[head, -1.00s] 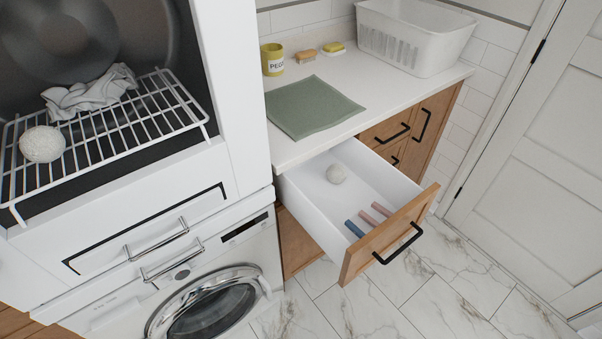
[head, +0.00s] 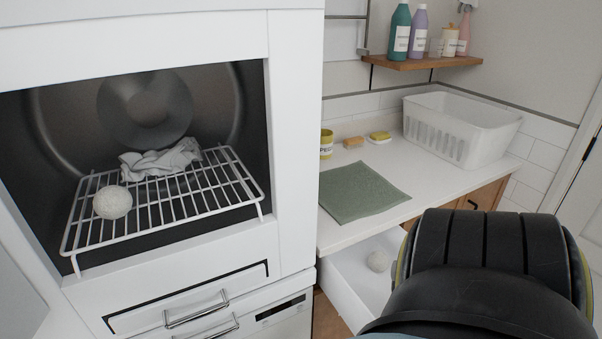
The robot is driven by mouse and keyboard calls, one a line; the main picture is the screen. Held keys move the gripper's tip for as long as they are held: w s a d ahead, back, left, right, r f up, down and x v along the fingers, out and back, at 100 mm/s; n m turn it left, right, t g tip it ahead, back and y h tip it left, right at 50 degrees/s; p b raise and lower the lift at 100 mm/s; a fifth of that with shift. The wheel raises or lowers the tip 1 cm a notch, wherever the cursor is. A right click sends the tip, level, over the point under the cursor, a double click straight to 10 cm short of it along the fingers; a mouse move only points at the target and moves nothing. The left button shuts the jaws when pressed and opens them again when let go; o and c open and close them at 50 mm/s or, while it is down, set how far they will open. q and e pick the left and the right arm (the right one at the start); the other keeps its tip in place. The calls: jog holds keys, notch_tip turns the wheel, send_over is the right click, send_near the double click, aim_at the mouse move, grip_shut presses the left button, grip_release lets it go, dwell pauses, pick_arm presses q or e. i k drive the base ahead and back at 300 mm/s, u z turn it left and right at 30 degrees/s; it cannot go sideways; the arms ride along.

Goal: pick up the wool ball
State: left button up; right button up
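One white wool ball (head: 113,202) rests at the front left of the wire rack (head: 196,207) inside the open dryer. Part of that drawer is hidden behind a dark, rounded part of my own arm at the lower right. Neither of my grippers shows, so I cannot tell whether they are open or shut.
A crumpled grey cloth (head: 160,159) lies at the back of the rack. The counter holds a green cloth (head: 361,191), a yellow cup (head: 326,144), brushes or sponges (head: 354,142) and a white basket (head: 461,133). A wooden shelf (head: 425,62) with bottles is above.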

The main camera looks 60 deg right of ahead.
aim_at(378, 261)
jog(key=u, duration=1.2)
jog(key=k, duration=2.5)
jog(key=z, duration=0.85)
